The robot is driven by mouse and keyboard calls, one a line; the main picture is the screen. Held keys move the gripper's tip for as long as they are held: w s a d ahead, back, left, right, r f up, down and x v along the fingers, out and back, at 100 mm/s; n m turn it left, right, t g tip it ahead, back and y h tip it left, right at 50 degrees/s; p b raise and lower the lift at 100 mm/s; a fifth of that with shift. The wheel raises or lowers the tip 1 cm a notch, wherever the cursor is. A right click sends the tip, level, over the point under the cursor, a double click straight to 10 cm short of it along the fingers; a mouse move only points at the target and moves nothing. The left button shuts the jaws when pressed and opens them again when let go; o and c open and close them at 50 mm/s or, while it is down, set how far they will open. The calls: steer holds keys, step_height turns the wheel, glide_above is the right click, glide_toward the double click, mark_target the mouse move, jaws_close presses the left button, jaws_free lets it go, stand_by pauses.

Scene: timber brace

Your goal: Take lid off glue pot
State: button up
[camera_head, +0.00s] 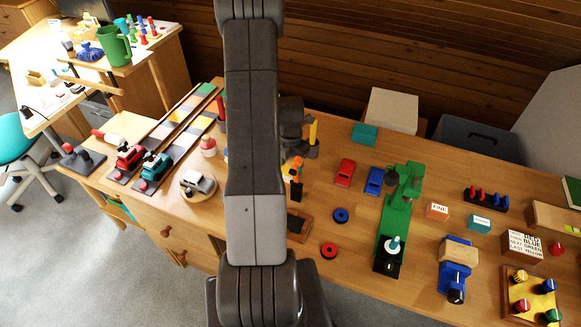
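A small white and red pot (208,146) stands on the long wooden bench, left of my arm, and looks like the glue pot. It is too small to tell its lid clearly from its body. Dark grey parts of my gripper (296,136) seem to show just right of my upright arm link, near a yellow upright piece (313,130) and a small orange thing (293,166). My arm hides much of that area, so the fingers and anything between them are not clear. My gripper appears well to the right of the pot, apart from it.
Left of the pot lie striped tracks (176,128) with a red plane (128,157) and a teal plane (155,166). A round wooden piece (197,186) stands in front. A wooden wall is behind.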

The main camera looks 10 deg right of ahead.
steer(key=shift+c, duration=1)
steer(key=shift+r, duration=0.1)
